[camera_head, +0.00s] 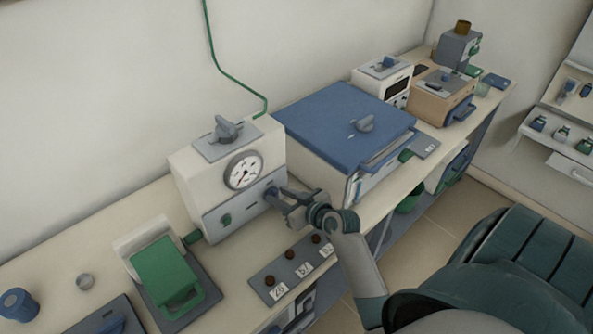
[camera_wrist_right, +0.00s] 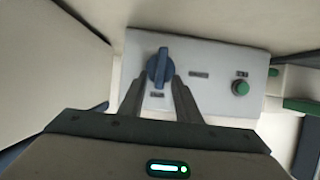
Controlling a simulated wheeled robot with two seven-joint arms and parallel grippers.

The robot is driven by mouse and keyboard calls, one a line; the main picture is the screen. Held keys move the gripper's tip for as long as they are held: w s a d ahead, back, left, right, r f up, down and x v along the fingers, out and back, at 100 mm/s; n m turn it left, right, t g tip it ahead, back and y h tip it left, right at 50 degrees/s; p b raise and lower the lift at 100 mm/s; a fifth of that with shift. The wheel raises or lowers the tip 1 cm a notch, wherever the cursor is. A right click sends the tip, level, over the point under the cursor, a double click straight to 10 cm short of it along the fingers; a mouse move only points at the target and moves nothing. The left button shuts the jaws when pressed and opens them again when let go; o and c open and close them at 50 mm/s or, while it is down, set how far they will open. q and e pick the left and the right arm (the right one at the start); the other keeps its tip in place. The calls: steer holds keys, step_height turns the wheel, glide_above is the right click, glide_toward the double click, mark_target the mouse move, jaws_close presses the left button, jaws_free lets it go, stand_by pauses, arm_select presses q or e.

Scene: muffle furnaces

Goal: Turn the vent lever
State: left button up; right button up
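A small white box-shaped unit (camera_head: 183,162) stands on the bench with a round dial on its front and a grey lever (camera_head: 226,130) on top. On its lower grey panel is a blue lever knob (camera_head: 272,194). In the right wrist view the blue lever knob (camera_wrist_right: 158,66) stands upright on the panel. My right gripper (camera_head: 284,195) is at this knob. Its fingers (camera_wrist_right: 161,84) lie on either side of the knob, a little apart; contact is not clear. I cannot tell from the frames which lever is the vent lever. My left gripper is not in view.
A furnace with a blue lid (camera_head: 330,112) stands right of the unit. A green-lidded box (camera_head: 165,270) is to its left. The panel also has a green button (camera_wrist_right: 240,88).

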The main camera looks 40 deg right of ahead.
steer(key=b+v, duration=0.4)
steer(key=v, duration=1.3)
steer(key=shift+r, duration=0.15)
steer(key=shift+s, duration=0.1)
